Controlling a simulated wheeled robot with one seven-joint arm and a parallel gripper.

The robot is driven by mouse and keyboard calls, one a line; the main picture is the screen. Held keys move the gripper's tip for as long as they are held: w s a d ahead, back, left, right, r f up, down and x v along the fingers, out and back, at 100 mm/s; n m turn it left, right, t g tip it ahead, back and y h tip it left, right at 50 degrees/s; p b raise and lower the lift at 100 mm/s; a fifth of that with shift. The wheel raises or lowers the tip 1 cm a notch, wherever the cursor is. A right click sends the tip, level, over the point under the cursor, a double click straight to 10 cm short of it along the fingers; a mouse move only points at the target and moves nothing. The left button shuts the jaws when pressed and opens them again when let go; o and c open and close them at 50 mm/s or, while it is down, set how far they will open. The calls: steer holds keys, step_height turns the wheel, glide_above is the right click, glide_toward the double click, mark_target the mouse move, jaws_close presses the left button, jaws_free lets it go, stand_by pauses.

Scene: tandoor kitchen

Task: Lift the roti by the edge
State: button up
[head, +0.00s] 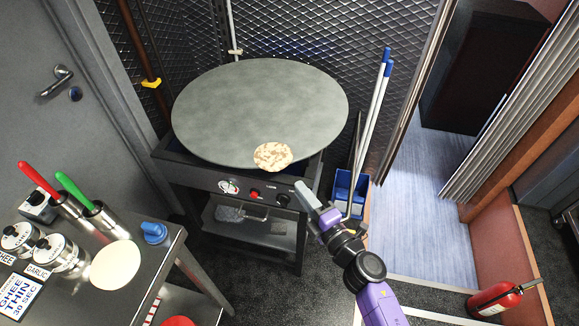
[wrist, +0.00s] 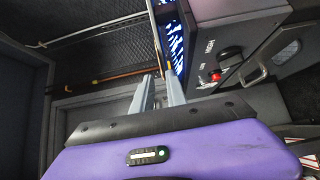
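The roti (head: 273,157) is a pale round flatbread with brown spots. It lies flat at the front edge of the large round grey griddle (head: 255,105), close to the rim. My gripper (head: 304,190) is in front of the griddle, to the right of and nearer than the roti, apart from it. In the wrist view my gripper (wrist: 158,78) shows two grey fingers with a gap between them and nothing held. The roti does not show clearly in the wrist view.
The stove front carries a red knob (head: 255,194), also in the wrist view (wrist: 215,76). A blue bucket (head: 350,190) with mop handles stands right of the stove. A steel counter at left holds a pale dough disc (head: 115,265), tins and red- and green-handled tools.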

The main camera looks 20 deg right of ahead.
steer(key=w+a+b, duration=0.1)
steer(key=w, duration=0.7)
steer(key=shift+w+a, duration=0.3)
jaws_close()
steer(key=shift+r, duration=0.15)
step_height(320, 180, up, 2)
steer(key=shift+r+p, duration=0.15)
steer(key=shift+p, duration=1)
steer(key=s+d+r+p, duration=0.1)
steer(key=s+r+p, duration=0.1)
steer(key=s, duration=0.5)
steer(key=s+d+r+p, duration=0.1)
steer(key=s+r+p, duration=0.2)
steer(key=s+p, duration=0.2)
steer(key=shift+s, duration=0.95)
steer(key=shift+d, duration=0.1)
